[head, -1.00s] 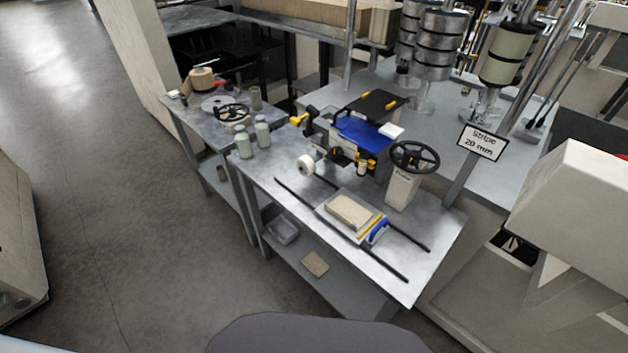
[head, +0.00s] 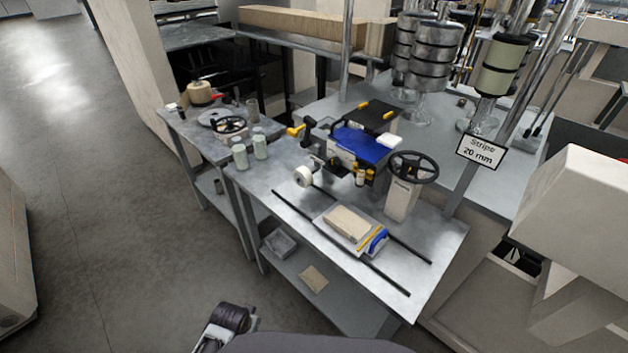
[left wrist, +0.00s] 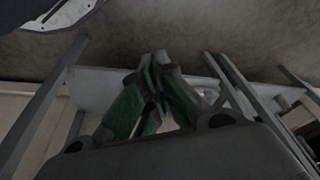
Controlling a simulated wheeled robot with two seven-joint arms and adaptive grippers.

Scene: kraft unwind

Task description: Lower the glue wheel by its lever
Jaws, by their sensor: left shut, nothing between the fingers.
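The glue unit (head: 358,147), with a blue top and black parts, stands on the steel table in the head view. A yellow-ended lever (head: 296,131) sticks out at its left side. A white wheel (head: 303,176) sits at its lower left; I cannot tell if it is the glue wheel or how high it is set. In the left wrist view my left gripper (left wrist: 160,62) is shut with its green fingers together, empty. In the head view only a dark part of my left arm shows at the bottom, far from the lever. My right gripper is out of view.
A black handwheel (head: 413,167) stands right of the unit. A tray (head: 327,221) with a tan block (head: 347,224) lies between two dark rails. Several pale bottles (head: 260,146) stand at the table's left edge. A "Stripe 20 mm" sign (head: 481,152) is at right. The floor at left is clear.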

